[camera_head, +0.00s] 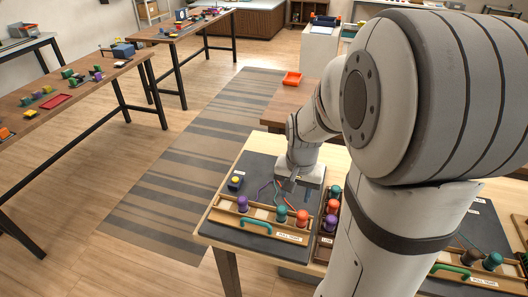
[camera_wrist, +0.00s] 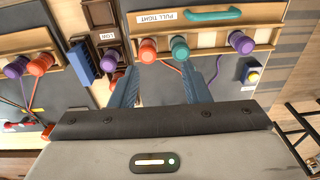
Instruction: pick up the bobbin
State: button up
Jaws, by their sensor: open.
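Bobbins stand in a wooden rack (camera_head: 262,232) on the near table: a purple one (camera_head: 242,203), a teal one (camera_head: 281,213) and an orange one (camera_head: 302,217). In the wrist view, the orange bobbin (camera_wrist: 148,50) and teal bobbin (camera_wrist: 180,47) lie just beyond and between my fingertips, and the purple bobbin (camera_wrist: 240,42) is off to the right. Which bobbin is meant cannot be told. My gripper (camera_wrist: 160,72) is open, with nothing between its fingers. In the head view my gripper (camera_head: 290,186) hangs over the mat behind the rack.
A second rack with teal (camera_head: 335,191), orange (camera_head: 332,206) and purple (camera_head: 329,222) bobbins stands close to the right. A blue box with a yellow button (camera_head: 236,182) is at the left. Coloured cords cross the dark mat (camera_head: 262,170). A green handle (camera_head: 257,225) fronts the rack.

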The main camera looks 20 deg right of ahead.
aim_at(303, 214)
jog(key=d+f+m, duration=0.1)
jog(key=f, duration=0.1)
jog(key=w+d+f+m, duration=0.1)
jog(key=f, duration=0.1)
jog(key=w+d+f+g, duration=0.1)
jog(key=d+f, duration=0.1)
jog(key=shift+w+d+f+m, duration=0.1)
jog(key=shift+f+m, duration=0.05)
jog(key=shift+m, duration=0.25)
jog(key=shift+f+p, duration=0.7)
jog(key=shift+f, duration=3.3)
jog(key=shift+c, duration=0.5)
jog(key=c, duration=0.7)
